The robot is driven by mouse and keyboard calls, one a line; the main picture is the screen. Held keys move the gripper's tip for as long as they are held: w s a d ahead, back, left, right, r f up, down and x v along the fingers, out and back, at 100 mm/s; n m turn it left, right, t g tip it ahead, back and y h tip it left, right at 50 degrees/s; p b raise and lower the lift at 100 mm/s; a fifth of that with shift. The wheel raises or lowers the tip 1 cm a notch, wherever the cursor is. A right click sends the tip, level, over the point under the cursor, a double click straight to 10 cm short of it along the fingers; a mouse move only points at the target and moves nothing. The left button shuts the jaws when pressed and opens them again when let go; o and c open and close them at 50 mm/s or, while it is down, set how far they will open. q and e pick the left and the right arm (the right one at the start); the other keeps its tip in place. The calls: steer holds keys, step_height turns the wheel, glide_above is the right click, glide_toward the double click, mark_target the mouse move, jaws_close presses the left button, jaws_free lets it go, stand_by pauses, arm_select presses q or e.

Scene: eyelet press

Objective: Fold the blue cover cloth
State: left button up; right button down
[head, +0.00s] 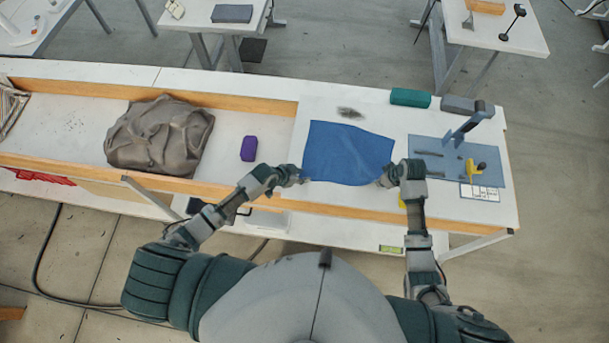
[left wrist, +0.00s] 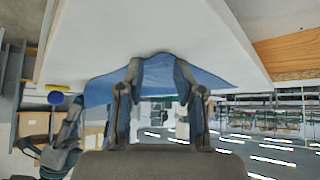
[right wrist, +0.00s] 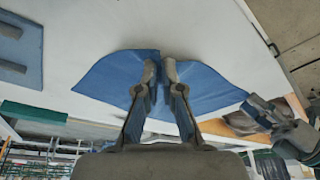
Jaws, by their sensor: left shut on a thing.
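The blue cover cloth (head: 348,152) lies spread on the white bench top, fairly flat, with its far edge away from me. My left gripper (head: 303,179) is at its near left corner. In the left wrist view the cloth (left wrist: 158,70) bulges up between the fingers (left wrist: 156,66), which are shut on it. My right gripper (head: 381,181) is at the near right corner. In the right wrist view its fingertips (right wrist: 160,68) are close together, with the cloth (right wrist: 112,78) creased between them. The pinched edges are partly hidden by the fingers.
A purple block (head: 249,148) and a crumpled grey-brown cloth (head: 160,136) lie to the left. A green block (head: 410,97) and a grey block (head: 458,104) stand behind right. A wooden rail (head: 400,213) lines the front edge.

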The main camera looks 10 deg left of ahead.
arm_select(q)
steer(key=shift+s+f, duration=0.15)
steer(key=shift+f, duration=0.05)
jaws_close()
steer(key=shift+s+f, duration=0.1)
steer(key=shift+f, duration=0.1)
stand_by(0.7)
steer(key=shift+w+r, duration=0.2)
steer(key=shift+r, duration=2.6)
